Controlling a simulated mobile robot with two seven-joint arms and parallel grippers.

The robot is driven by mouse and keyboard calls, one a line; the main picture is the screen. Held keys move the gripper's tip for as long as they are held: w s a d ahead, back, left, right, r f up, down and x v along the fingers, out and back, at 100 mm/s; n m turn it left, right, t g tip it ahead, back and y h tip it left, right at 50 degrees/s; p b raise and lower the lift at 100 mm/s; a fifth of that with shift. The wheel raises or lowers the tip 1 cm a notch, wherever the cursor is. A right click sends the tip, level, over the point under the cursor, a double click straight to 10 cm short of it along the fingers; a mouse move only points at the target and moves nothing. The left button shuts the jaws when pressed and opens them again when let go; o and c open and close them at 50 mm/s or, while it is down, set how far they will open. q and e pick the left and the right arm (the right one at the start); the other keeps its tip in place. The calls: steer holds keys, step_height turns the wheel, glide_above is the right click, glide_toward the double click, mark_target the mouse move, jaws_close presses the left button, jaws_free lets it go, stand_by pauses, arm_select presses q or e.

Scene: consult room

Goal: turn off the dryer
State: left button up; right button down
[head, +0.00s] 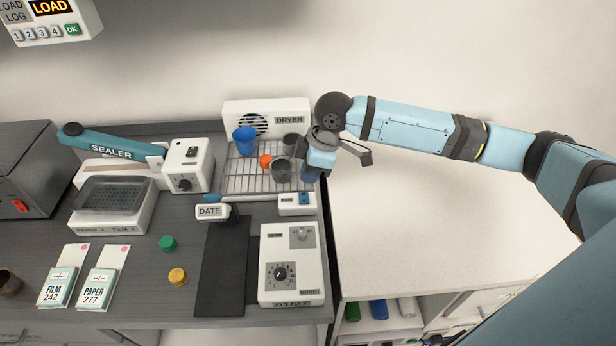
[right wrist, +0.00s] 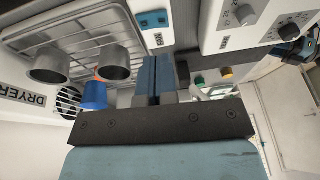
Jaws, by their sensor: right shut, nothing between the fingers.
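The white dryer (head: 235,109) stands at the back of the counter, with a round grille and a DRYER label. Its wire rack (head: 240,183) holds a blue cup (head: 244,139), grey cups and a small orange item. A small white switch box (head: 297,211) with a blue rocker sits in front of the rack. Its FAN label and rocker (right wrist: 153,20) show in the right wrist view. My right gripper (head: 311,176) is over the rack's right front corner, just behind the switch box. Its blue fingers (right wrist: 153,72) are shut and empty, pointing towards the box. Contact cannot be told. My left gripper is out of view.
A white dial box (head: 291,250) stands in front of the switch box, beside a DATE stamp (head: 210,211) on a black stand. The sealer (head: 110,148) and its control box (head: 187,157) are to the left. The pale worktop (head: 420,240) on the right is clear.

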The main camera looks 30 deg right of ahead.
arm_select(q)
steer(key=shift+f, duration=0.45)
arm_select(e)
steer(key=v, duration=0.7)
steer(key=shift+w+d+r, duration=0.25)
steer(key=shift+r, duration=0.05)
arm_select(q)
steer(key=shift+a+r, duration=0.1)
arm_select(e)
steer(key=shift+s, duration=0.1)
